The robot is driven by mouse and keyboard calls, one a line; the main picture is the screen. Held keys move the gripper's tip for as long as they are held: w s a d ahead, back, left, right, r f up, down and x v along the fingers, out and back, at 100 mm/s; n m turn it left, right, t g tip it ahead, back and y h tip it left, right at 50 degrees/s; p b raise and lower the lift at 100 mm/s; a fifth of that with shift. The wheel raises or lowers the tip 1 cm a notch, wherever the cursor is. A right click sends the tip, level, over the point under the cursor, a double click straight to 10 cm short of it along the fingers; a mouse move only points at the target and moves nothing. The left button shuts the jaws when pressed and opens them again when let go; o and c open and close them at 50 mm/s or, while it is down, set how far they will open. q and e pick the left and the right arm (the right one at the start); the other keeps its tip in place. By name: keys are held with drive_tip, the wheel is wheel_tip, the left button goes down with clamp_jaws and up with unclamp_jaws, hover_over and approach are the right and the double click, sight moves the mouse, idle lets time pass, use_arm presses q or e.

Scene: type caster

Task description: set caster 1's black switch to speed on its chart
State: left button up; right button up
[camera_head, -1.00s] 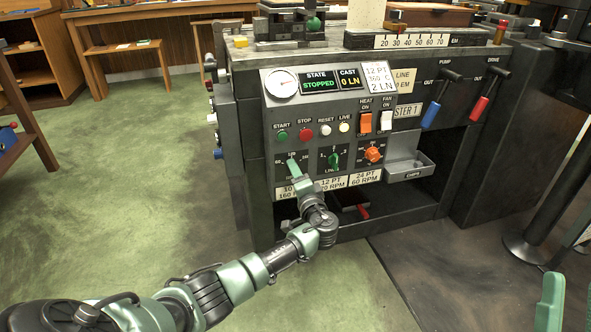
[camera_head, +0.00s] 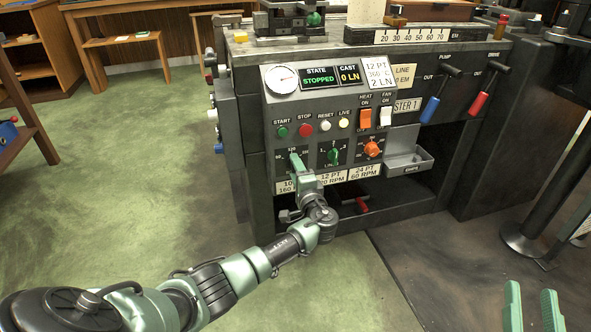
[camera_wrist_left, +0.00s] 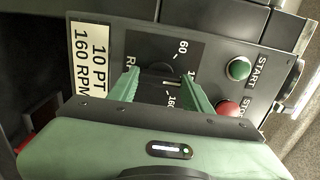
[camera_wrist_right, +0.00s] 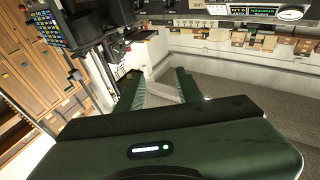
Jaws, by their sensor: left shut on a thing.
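Caster 1's panel (camera_head: 275,110) faces me. My left gripper (camera_head: 296,163) is shut on the black switch, the lower-left dial marked 60, 120 and 160. In the left wrist view, the black switch (camera_wrist_left: 157,78) sits between the two green fingers (camera_wrist_left: 160,88). The fingers partly cover the dial, and I cannot tell which mark it points to. The chart labels below read 10 PT 160 RPM, 12 PT 120 RPM (camera_head: 333,177) and 24 PT 60 RPM (camera_head: 364,172). A card (camera_head: 377,75) reads 12 PT, 160 C, 2 LN. My right gripper (camera_head: 532,300) is open and empty, low at the right.
A green LINES knob (camera_head: 333,156) and orange knob (camera_head: 372,149) are right of the switch. START (camera_head: 282,132) and STOP (camera_head: 305,130) buttons are just above. The screen (camera_head: 320,77) reads STOPPED. A metal tray (camera_head: 410,162) juts out at right. Green floor (camera_head: 130,200) is clear at left.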

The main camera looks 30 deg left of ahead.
use_arm(q)
drive_tip(key=o, duration=1.4)
drive_tip(key=shift+c, duration=0.2)
drive_tip(key=p+v, duration=0.2)
drive_tip(key=v, duration=0.6)
use_arm(e)
wheel_tip(320, 180, down, 10)
drive_tip(key=d+g+h, duration=0.1)
drive_tip(key=g, duration=0.4)
drive_tip(key=shift+s+d+r+g+h, duration=0.25)
drive_tip(key=shift+s+d+g+h, duration=0.05)
drive_tip(key=shift+h, duration=0.1)
